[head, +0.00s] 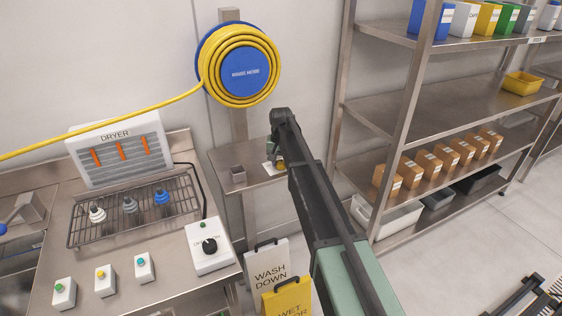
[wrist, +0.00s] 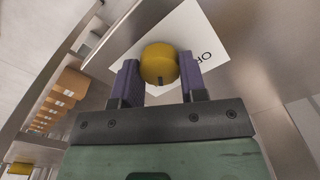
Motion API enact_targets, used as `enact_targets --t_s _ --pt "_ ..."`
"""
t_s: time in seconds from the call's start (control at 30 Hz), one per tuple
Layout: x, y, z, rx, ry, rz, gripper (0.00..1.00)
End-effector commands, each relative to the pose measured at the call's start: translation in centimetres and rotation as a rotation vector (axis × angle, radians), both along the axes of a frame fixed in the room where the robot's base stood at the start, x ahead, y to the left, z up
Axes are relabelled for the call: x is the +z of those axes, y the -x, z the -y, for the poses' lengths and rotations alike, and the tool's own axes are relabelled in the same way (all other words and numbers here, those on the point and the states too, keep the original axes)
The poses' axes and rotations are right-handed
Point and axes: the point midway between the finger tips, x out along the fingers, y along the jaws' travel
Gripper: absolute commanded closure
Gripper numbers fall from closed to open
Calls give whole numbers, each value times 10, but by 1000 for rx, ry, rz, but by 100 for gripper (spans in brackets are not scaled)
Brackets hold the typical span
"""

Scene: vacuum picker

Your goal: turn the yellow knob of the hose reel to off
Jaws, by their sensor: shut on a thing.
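The yellow knob (wrist: 159,64) sits between the two purple finger pads of my gripper (wrist: 160,78) in the wrist view. My gripper is shut on it. The knob has a dark mark on its near edge. A white label plate (wrist: 205,32) lies behind the knob, and part of its lettering shows, upside down. In the head view the knob (head: 280,163) is mostly hidden by my gripper (head: 276,153) over the small steel shelf (head: 222,161). The blue hose reel (head: 245,72) with its coiled yellow hose hangs on the post above.
The shelving rack (head: 403,130) with several boxes stands to the right. The dryer bench (head: 130,265) is at the left. WASH DOWN (head: 270,265) and yellow floor signs (head: 288,298) stand below.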

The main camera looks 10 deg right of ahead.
Motion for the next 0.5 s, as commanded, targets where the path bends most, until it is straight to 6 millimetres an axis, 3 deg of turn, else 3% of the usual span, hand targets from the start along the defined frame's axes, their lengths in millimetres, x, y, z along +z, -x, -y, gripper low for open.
enact_targets --t_s 0.5 --pt "0 0 -1 407 0 0 85"
